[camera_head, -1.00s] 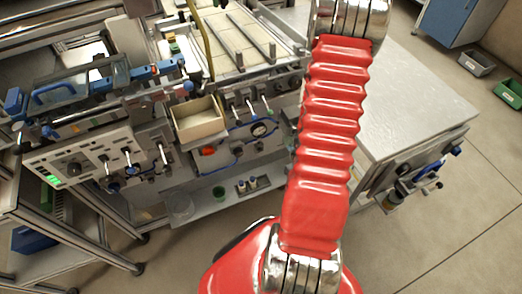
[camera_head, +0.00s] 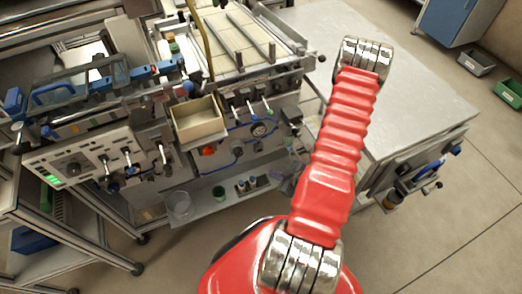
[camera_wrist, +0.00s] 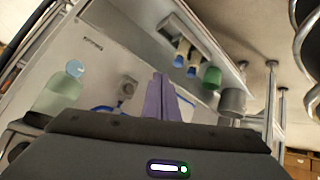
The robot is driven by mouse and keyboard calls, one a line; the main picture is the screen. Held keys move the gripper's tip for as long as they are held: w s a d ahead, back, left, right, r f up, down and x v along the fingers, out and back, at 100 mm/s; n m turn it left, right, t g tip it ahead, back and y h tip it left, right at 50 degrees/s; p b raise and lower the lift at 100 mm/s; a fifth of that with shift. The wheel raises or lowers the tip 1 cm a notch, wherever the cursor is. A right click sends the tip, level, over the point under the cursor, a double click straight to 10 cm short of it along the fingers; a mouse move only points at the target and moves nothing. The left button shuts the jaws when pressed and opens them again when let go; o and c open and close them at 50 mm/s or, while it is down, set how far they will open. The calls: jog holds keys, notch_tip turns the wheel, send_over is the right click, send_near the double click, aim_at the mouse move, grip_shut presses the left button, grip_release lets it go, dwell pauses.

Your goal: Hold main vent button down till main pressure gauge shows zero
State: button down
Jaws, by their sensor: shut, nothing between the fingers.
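A red-orange button or knob (camera_head: 208,151) shows below the beige bin, left of the gauge. I cannot tell which control is the main vent button. In the wrist view my gripper (camera_wrist: 161,82) has its two purplish fingers together and empty, pointing at the machine's grey lower front. No button shows at the fingertips. In the head view a greyish shape beside my red arm is too unclear to name.
Bottles with blue bands (camera_wrist: 180,52), a green cup (camera_wrist: 211,77) and a grey cup (camera_wrist: 232,102) stand near the fingers. A clear bottle (camera_wrist: 60,90) is at left. The beige bin (camera_head: 198,118) and several levers project from the machine. A grey-topped bench (camera_head: 400,90) stands at right.

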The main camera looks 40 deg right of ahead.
aim_at(260, 150)
jog(key=shift+w, duration=0.15)
jog(key=w+d, duration=0.2)
jog(key=w, duration=0.6)
jog(key=shift+d, duration=0.25)
dwell(0.4)
jog(key=shift+w, duration=0.3)
dwell(1.7)
jog(key=shift+w+d+r, duration=0.1)
jog(key=shift+w, duration=0.15)
jog(key=shift+w+d, duration=0.15)
jog(key=shift+w, duration=0.25)
dwell(3.8)
